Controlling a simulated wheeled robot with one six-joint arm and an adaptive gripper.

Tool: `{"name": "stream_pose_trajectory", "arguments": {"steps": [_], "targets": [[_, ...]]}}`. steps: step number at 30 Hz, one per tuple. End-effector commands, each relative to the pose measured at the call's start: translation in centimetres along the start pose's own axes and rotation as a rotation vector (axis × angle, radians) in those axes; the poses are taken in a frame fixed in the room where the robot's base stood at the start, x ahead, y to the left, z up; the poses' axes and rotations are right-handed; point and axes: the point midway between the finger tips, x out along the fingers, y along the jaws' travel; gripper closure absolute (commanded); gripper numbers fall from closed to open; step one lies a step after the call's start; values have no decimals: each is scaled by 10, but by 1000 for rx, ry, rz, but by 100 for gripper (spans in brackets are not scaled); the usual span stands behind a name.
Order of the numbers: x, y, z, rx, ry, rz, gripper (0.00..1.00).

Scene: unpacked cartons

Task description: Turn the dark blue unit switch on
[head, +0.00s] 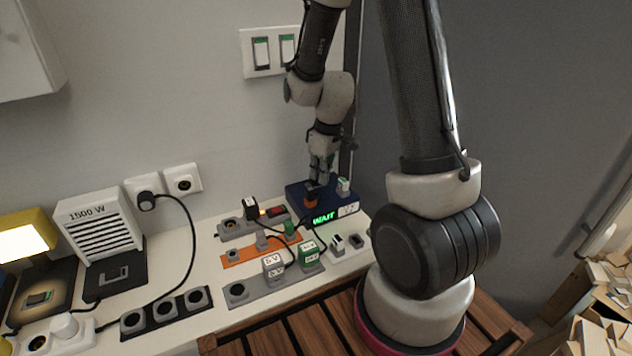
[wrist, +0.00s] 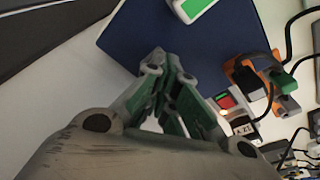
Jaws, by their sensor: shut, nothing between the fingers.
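The dark blue unit (head: 295,192) sits on the white counter against the wall, with a green lit WAIT display (head: 323,218) on its front. My gripper (head: 318,179) is shut and empty, pointing down over the unit; I cannot tell whether it touches it. In the wrist view the shut fingertips (wrist: 165,62) show against the unit's plain blue top (wrist: 130,30). A white and green piece (head: 343,186) stands on its right part. An orange and dark block (head: 310,202) shows just below the fingers. The unit's switch is not clearly identifiable; the gripper may hide part of it.
Left of the unit lie a grey strip with a red switch (head: 276,210), an orange strip (head: 240,254) and a grey strip (head: 238,291) with plugs and cables. A heater (head: 100,232) and yellow lamp (head: 28,235) stand farther left. Wall switches (head: 262,52) are above.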

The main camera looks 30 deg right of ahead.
Motion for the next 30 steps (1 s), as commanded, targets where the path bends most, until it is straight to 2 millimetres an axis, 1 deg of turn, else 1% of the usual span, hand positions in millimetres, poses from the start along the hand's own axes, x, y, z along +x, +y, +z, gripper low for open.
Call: {"name": "stream_pose_trajectory", "arguments": {"steps": [21, 25, 30], "targets": [[-60, 0, -10, -1, 2, 1, 100], [-67, 0, -10, -1, 2, 1, 100], [-69, 0, -10, -1, 0, 0, 100]]}}
